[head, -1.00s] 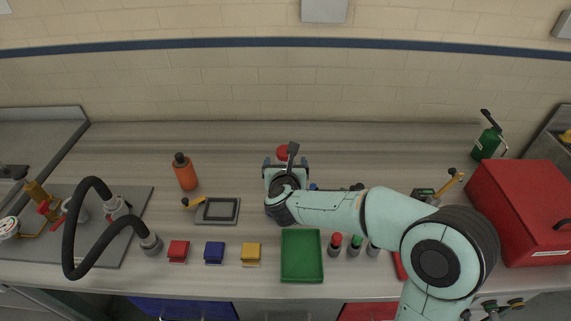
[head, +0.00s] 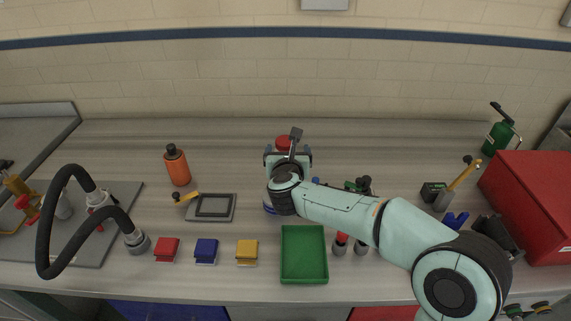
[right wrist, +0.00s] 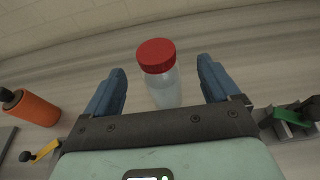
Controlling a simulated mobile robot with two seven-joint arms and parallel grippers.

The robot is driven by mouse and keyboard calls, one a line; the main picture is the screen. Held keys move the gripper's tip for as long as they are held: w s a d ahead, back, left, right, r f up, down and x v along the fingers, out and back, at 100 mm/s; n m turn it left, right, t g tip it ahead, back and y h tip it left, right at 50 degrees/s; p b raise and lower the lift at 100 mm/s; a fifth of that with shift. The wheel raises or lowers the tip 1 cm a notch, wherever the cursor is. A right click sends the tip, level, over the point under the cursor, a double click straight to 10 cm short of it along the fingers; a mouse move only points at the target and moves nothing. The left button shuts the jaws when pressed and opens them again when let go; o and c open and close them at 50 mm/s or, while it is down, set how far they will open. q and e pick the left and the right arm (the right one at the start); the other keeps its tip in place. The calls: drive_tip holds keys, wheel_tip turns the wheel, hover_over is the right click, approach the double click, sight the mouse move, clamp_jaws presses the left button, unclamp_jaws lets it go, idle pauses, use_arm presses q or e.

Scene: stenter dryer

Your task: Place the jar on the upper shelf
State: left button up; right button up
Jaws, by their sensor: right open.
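The jar (right wrist: 162,85) has a red lid and a clear body, and stands upright between the two blue fingers in the right wrist view. In the head view its red lid (head: 284,142) shows just beyond my right gripper (head: 288,156); its body is hidden there. My right gripper (right wrist: 162,72) is open, with a finger on each side of the jar and a visible gap to each. My left gripper is not in view. The upper shelf is not in view.
An orange bottle (head: 177,168) and a grey frame (head: 211,208) are left of the jar. A green tray (head: 303,275) lies in front. A red box (head: 535,205) and a green can (head: 498,138) are at right. The bench behind the jar is clear.

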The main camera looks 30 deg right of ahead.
sight(286, 142)
drive_tip(key=x, duration=0.3)
drive_tip(key=p+x, duration=0.1)
drive_tip(key=x, duration=0.1)
drive_tip(key=shift+w, duration=0.5)
drive_tip(key=shift+s+a, duration=0.1)
drive_tip(key=shift+r, duration=0.1)
clamp_jaws()
